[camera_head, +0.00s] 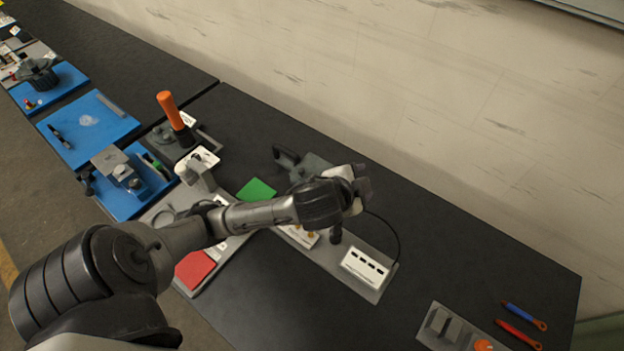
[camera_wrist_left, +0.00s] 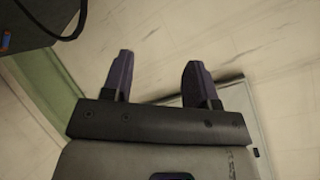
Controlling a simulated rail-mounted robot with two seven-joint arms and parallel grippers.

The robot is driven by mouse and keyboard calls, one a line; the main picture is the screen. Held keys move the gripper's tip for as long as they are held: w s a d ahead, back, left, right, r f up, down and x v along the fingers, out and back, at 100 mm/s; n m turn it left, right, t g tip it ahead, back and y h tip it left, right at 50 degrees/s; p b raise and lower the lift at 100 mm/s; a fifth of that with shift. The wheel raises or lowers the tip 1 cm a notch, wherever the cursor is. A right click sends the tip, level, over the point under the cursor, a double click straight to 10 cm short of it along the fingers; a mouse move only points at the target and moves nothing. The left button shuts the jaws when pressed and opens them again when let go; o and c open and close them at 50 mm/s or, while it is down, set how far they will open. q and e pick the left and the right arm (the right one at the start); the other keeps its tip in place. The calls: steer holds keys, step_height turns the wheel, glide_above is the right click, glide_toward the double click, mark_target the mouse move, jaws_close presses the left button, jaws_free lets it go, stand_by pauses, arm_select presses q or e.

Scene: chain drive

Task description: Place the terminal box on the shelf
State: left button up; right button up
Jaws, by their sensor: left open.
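My left arm reaches in from the lower left over the dark bench in the head view. Its gripper (camera_head: 360,187) is above the bench near the wall side. In the left wrist view the gripper (camera_wrist_left: 159,62) has its two fingers apart with nothing between them, facing the pale wall. I cannot say for sure which object is the terminal box. A white box with dark slots (camera_head: 366,267) sits on a grey plate below and right of the gripper. I cannot make out a shelf. My right gripper is not in view.
The bench (camera_head: 480,255) has free room right of the grey plate. Red and blue tools (camera_head: 522,315) lie at the lower right, beside a grey fixture (camera_head: 450,328). An orange-handled lever (camera_head: 172,112), blue mats (camera_head: 85,125) and a red pad (camera_head: 194,269) are at left.

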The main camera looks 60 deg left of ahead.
arm_select(q)
steer(key=w+a+r+m+t+y+b, duration=0.1)
steer(key=w+a+r+m+t+y, duration=0.1)
steer(key=w+a+r+m+t, duration=0.55)
steer(key=w+a+r+m+t+y+b, duration=0.1)
steer(key=w+a+r+m+t, duration=0.35)
steer(key=r, duration=0.65)
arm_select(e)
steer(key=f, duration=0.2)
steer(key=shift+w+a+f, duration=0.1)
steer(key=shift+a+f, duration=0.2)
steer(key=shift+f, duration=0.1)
arm_select(q)
steer(key=n+g+h, duration=0.6)
steer(key=n+g, duration=1.7)
steer(key=n, duration=1.3)
glide_above(302, 170)
step_height(302, 170, down, 30)
steer(key=shift+m, duration=0.3)
steer(key=f, duration=0.7)
steer(key=shift+s+d+f, duration=0.1)
steer(key=shift+s+f, duration=0.1)
steer(key=shift+f, duration=0.15)
steer(key=f, duration=0.4)
steer(key=shift+w+p, duration=0.2)
steer(key=shift+p, duration=0.1)
steer(key=shift+f, duration=0.7)
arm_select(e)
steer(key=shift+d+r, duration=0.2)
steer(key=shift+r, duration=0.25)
